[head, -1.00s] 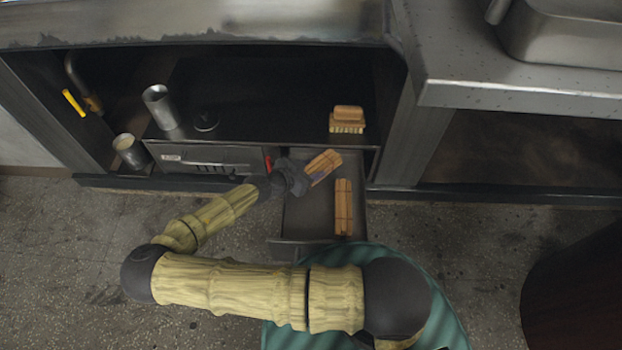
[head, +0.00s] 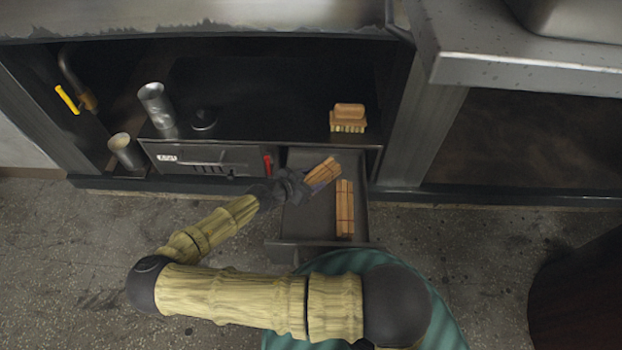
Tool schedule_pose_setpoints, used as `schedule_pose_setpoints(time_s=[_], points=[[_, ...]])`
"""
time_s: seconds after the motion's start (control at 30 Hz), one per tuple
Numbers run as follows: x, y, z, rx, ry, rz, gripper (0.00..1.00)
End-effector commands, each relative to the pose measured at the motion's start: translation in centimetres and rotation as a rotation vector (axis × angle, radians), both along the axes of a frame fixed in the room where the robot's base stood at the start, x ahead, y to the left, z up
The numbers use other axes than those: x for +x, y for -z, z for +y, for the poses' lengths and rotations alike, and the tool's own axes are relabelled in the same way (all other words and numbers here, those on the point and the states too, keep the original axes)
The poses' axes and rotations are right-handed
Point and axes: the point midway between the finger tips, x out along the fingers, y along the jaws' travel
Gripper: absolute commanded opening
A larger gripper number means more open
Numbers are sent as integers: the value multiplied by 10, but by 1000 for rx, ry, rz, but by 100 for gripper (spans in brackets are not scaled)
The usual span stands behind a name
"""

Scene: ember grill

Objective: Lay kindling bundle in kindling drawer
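The open kindling drawer (head: 318,222) is pulled out below the shelf, in the middle of the head view. One kindling bundle (head: 345,208) lies in it along the right side. A second kindling bundle (head: 323,172) is tilted at the tip of my gripper (head: 306,184), over the back part of the drawer. My gripper reaches in from the left over the drawer. Its dark fingers overlap the bundle's lower left end and seem to hold it. I cannot tell whether this bundle touches the drawer floor.
A brush (head: 348,118) sits on the shelf above the drawer. A metal cup (head: 156,104) and a small dark round item (head: 204,119) stand at the shelf's left. Another cup (head: 125,150) is lower left. A closed drawer front (head: 215,160) is beside the open drawer.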

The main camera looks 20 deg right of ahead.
Motion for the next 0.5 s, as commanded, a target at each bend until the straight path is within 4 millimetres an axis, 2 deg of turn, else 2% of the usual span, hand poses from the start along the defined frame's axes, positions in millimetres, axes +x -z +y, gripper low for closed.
schedule_pose_setpoints(time_s=[0.03,0.07,0.5], points=[[0,0,0,0,0,0,62],[0,0,0,0,0,0,66],[-1,-7,3,0,-3,1,66]])
